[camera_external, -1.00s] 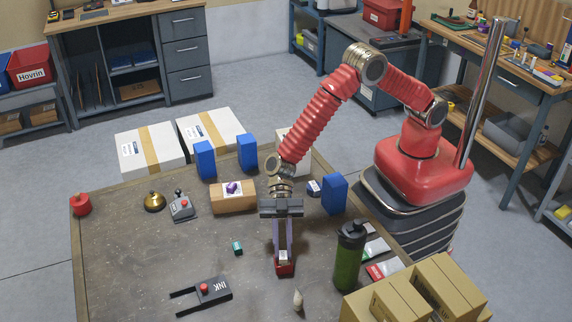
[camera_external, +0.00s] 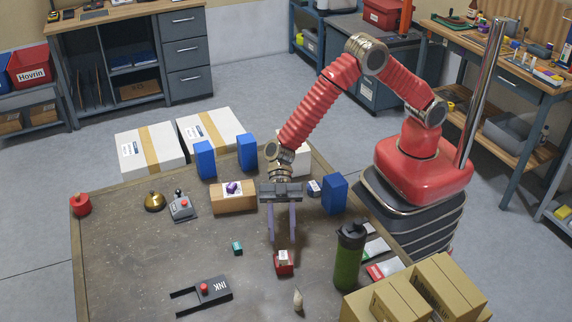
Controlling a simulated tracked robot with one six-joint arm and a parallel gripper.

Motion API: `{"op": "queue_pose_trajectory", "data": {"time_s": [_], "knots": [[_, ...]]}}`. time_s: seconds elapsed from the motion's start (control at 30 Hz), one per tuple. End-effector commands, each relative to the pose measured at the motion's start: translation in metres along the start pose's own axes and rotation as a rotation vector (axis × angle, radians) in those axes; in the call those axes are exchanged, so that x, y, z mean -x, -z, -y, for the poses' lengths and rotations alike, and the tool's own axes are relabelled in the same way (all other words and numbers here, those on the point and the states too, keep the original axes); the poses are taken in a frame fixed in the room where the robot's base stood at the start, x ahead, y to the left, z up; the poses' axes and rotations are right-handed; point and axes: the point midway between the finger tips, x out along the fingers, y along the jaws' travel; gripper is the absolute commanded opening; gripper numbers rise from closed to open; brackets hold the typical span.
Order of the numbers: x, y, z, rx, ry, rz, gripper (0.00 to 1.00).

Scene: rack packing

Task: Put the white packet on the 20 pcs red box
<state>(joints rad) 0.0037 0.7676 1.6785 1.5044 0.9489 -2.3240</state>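A small red box (camera_external: 285,269) stands on the table in front of my arm; its lettering is too small to read. A small white packet (camera_external: 283,256) with dark print shows on top of the red box. My gripper (camera_external: 282,238) points down just above and behind them. Its two fingers are apart with nothing between them, and they appear clear of the packet.
A green bottle (camera_external: 348,262) stands to the right, with cardboard boxes (camera_external: 410,295) at the front right. A teal block (camera_external: 237,248), a black INK holder (camera_external: 215,291) and a small pale cone (camera_external: 298,300) lie nearby. Blue boxes (camera_external: 334,195) stand behind.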

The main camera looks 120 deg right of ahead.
Motion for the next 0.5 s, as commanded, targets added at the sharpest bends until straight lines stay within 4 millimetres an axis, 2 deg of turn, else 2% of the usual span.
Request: {"op": "queue_pose_trajectory", "data": {"time_s": [0.1, 0.3, 0.5], "knots": [[0.023, 0.0, -0.001, -0.001, -0.004, -0.001, 0.37], [0.055, 0.0, -0.001, 0.0, -0.003, 0.0, 0.37], [0.072, 0.0, 0.0, 0.0, -0.001, 0.0, 0.37]]}}
